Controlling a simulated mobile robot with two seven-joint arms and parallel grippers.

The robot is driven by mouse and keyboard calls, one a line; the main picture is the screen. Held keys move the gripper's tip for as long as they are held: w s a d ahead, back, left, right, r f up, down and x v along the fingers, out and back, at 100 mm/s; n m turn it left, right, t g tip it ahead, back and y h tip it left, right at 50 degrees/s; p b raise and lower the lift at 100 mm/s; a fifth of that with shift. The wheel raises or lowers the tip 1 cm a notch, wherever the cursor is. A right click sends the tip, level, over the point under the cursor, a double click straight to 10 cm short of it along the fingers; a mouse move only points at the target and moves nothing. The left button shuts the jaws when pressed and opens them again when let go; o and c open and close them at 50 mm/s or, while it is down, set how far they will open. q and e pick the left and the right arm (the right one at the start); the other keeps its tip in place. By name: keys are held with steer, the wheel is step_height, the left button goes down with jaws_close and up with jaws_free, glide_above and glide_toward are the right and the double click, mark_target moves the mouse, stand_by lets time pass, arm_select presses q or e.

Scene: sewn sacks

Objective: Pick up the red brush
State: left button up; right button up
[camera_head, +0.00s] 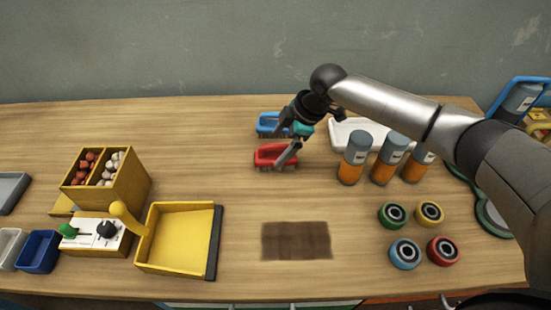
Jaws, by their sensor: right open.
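The red brush (268,154) lies on the table near the middle, with its dark bristles facing the front. A blue brush (268,122) lies just behind it. My right gripper (288,143) comes in from the right, tilted down. Its open fingers are over the right end of the red brush and hide a little of it. I cannot tell whether a finger touches the brush. My left gripper is not in view.
Several orange-and-grey bottles (354,158) stand to the right, before a white tray (345,131). Several coloured rings (404,254) lie at the front right. A yellow dustpan (176,252) and a yellow box (125,187) are at left. A dark brown patch (296,241) lies in the clear front middle.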

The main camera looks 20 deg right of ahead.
mark_target(271, 156)
steer(key=shift+b+x, duration=0.35)
steer(key=shift+x, duration=2.35)
steer(key=shift+s+a, duration=0.15)
jaws_close()
steer(key=shift+r, duration=0.2)
step_height(271, 156, up, 20)
steer(key=p, duration=0.2)
steer(key=shift+f, duration=0.1)
